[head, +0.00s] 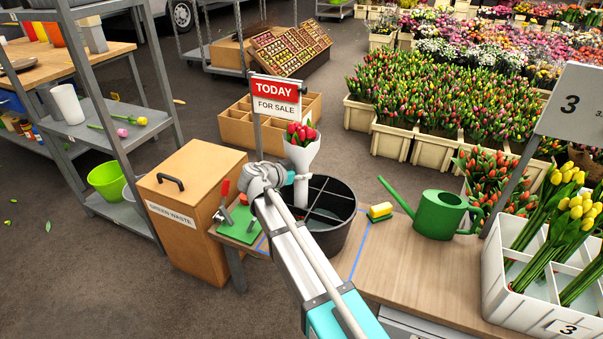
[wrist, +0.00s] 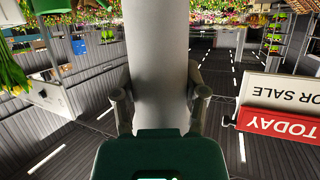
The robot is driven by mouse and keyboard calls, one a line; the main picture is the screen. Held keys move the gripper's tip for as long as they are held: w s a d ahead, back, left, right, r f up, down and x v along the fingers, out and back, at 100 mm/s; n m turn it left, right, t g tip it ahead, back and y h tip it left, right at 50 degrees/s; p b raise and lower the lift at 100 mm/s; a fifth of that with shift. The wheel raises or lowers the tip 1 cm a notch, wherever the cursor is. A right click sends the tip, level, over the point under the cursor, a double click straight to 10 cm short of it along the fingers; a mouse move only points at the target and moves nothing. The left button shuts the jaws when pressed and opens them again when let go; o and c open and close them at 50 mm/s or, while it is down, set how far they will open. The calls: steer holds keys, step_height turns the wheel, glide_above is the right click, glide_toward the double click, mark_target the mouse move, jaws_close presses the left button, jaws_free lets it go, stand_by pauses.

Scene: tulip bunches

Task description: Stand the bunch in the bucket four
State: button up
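A bunch of red tulips in a pale paper wrap (head: 302,153) is upright at the end of my arm. My gripper (head: 296,178) has its fingers on both sides of the wrap, and the wrist view shows the grey-white wrap (wrist: 163,60) between the fingertips (wrist: 162,105). The bunch is over the left part of a round black bucket (head: 343,240) with inner dividers. The foot of the bunch is partly in front of the bucket opening, and I cannot tell how deep it reaches. No number four shows on the bucket.
A red and white sale sign (head: 276,96) stands close behind the bunch and shows upside down in the wrist view (wrist: 283,110). A yellow sponge (head: 380,210) and green watering can (head: 440,213) are right of the bucket. A white crate marked 3 (head: 520,310) holds yellow tulips.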

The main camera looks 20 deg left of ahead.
steer(key=o, duration=0.5)
steer(key=shift+c, duration=0.2)
steer(key=shift+o, duration=0.4)
steer(key=shift+s+r, duration=0.1)
steer(key=p+v, duration=0.2)
steer(key=v, duration=0.4)
steer(key=shift+s+a+p, duration=0.25)
steer(key=shift+s+p, duration=0.05)
steer(key=shift+p, duration=0.05)
stand_by(0.7)
steer(key=shift+s+r, duration=0.1)
steer(key=shift+r, duration=0.05)
stand_by(0.7)
